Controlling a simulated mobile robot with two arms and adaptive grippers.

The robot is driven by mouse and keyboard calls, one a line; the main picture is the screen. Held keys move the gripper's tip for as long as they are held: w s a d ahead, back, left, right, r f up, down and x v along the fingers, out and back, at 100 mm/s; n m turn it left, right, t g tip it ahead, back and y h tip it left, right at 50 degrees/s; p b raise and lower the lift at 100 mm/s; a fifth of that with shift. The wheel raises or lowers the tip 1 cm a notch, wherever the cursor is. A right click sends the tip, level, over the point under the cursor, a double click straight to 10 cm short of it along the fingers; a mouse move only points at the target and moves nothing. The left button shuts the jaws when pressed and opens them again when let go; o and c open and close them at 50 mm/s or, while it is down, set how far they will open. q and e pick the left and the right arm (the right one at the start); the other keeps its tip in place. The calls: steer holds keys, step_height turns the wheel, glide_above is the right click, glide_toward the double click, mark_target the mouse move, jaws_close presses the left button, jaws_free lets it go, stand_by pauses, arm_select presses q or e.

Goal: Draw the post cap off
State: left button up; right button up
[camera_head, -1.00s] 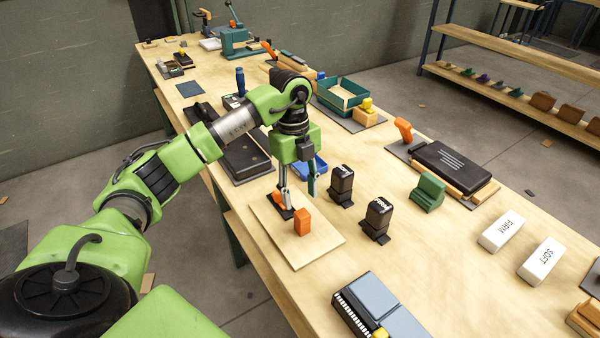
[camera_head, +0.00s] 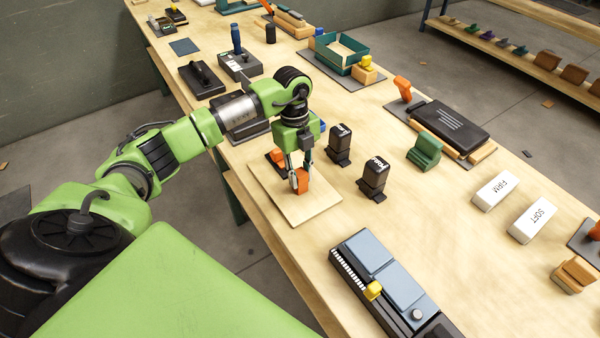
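An orange block-like piece (camera_head: 302,182), which may be the post cap, stands on a pale wooden board (camera_head: 312,212) near the bench's left edge. My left gripper (camera_head: 299,183) points down at it, with its fingers at the piece's upper part. The fingers hide some of it, and I cannot tell whether they grip it or only stand around it. Another orange part on a dark base (camera_head: 276,157) sits just behind, partly hidden by the gripper. My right gripper is not in view.
Two black stamps (camera_head: 373,178) (camera_head: 339,145) stand right of the board. A green block (camera_head: 425,151) and white FIRM (camera_head: 496,191) and SOFT (camera_head: 532,219) blocks lie farther right. A blue-grey device (camera_head: 385,275) is in front. Bench space between is clear.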

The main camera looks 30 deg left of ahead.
mark_target(301, 174)
arm_select(q)
steer(key=shift+r, duration=0.1)
steer(key=shift+r+p, duration=0.45)
steer(key=shift+p, duration=0.05)
steer(key=shift+r+p, duration=2.15)
steer(key=shift+r, duration=0.55)
